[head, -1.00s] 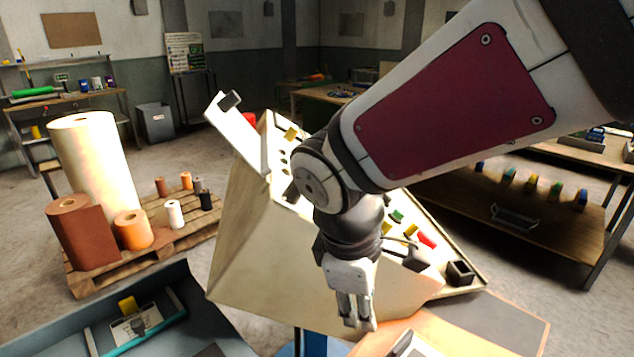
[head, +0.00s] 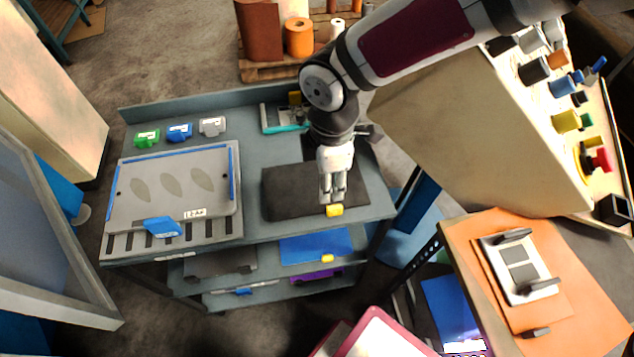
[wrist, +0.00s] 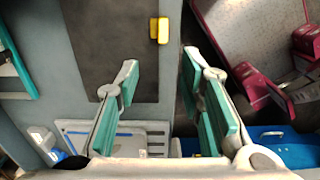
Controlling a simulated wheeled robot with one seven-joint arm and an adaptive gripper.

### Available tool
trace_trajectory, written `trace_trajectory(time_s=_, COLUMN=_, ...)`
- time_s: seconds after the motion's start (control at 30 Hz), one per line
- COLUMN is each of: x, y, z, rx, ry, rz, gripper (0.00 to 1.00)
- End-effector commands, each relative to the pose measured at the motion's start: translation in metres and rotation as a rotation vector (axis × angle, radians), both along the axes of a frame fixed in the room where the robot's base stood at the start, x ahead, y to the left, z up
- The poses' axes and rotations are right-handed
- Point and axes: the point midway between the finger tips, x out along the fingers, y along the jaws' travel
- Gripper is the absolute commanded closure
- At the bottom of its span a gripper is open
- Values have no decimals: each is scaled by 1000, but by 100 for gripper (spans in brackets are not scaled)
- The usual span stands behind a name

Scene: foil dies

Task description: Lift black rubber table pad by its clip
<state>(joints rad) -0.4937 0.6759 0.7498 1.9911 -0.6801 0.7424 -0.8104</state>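The black rubber table pad (head: 285,195) lies flat on the top of a grey cart (head: 258,150). Its yellow clip (head: 334,210) is at the pad's front edge. In the wrist view the pad (wrist: 105,45) is at the top left of centre, with the yellow clip (wrist: 158,30) on its right edge. My gripper (head: 333,198) is above the pad, close to the clip in the head picture. The wrist view shows my gripper (wrist: 160,72) open and empty, with the clip beyond its fingertips. Its exact height above the pad is hard to tell.
A grey die plate (head: 170,190) with a blue clip lies left of the pad. Green, blue and grey blocks (head: 180,132) stand behind it. A blue sheet (head: 315,245) with a yellow clip lies on the shelf below. A sloped control console (head: 470,130) stands to the right.

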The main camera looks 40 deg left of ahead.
Motion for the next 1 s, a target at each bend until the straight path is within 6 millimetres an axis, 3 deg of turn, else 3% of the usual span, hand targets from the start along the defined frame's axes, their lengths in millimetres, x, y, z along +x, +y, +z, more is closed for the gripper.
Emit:
trace_trajectory(time_s=0.23, x=-1, y=-1, z=-42, rx=-3, ry=1, rz=-1, gripper=65)
trace_trajectory(time_s=0.47, x=-1, y=-2, z=-56, rx=-3, ry=1, rz=-2, gripper=65)
trace_trajectory(time_s=0.8, x=-2, y=-4, z=-99, rx=-1, ry=0, rz=-2, gripper=65)
trace_trajectory(time_s=1.0, x=-1, y=-4, z=-104, rx=-1, ry=-1, rz=-2, gripper=65)
